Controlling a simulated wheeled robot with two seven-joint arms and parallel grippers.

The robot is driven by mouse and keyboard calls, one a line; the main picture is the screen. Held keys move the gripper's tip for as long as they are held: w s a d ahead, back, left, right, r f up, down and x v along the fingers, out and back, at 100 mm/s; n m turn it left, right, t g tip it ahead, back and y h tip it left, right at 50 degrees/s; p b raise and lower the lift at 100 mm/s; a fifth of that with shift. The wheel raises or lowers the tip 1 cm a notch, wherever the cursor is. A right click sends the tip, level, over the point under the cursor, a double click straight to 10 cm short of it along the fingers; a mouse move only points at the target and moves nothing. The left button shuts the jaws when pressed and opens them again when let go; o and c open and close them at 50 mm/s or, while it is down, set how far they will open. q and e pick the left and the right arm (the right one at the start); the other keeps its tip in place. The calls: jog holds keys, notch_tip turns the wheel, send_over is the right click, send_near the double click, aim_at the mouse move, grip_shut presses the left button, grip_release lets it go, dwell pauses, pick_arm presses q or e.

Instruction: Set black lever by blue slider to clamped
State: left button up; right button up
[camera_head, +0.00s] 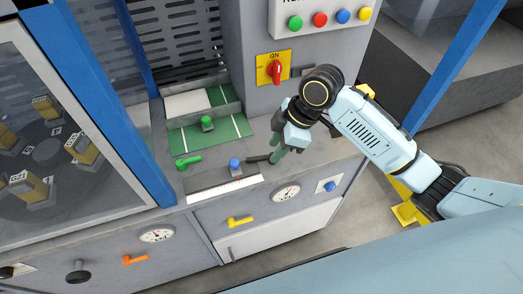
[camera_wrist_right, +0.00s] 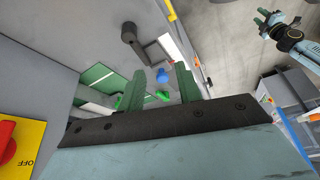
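The black lever (camera_head: 258,158) lies on the grey console just right of the blue slider (camera_head: 235,166) in the head view. Its right end is close to the green fingers of my right gripper (camera_head: 277,153); I cannot tell whether they touch. In the right wrist view my right gripper (camera_wrist_right: 164,88) has its fingers apart with nothing held between them. The blue slider (camera_wrist_right: 163,74) shows beyond the gap. A dark lever-like part (camera_wrist_right: 129,34), apparently the black lever, shows above the fingers. My left gripper (camera_wrist_right: 266,17) shows small at the upper right, its fingertips apart.
A red rotary switch on a yellow plate (camera_head: 273,69) is on the cabinet behind my right wrist. Green levers (camera_head: 188,161) and a green pad (camera_head: 210,135) are left of the slider. A gauge (camera_head: 286,193) and yellow lever (camera_head: 240,221) are on the front panel below.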

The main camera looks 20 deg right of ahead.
jog(key=n, duration=0.2)
send_near(259, 157)
jog(key=shift+g, duration=0.3)
jog(key=x, duration=0.8)
jog(key=shift+w+r, duration=0.1)
jog(key=shift+w, duration=0.1)
grip_shut()
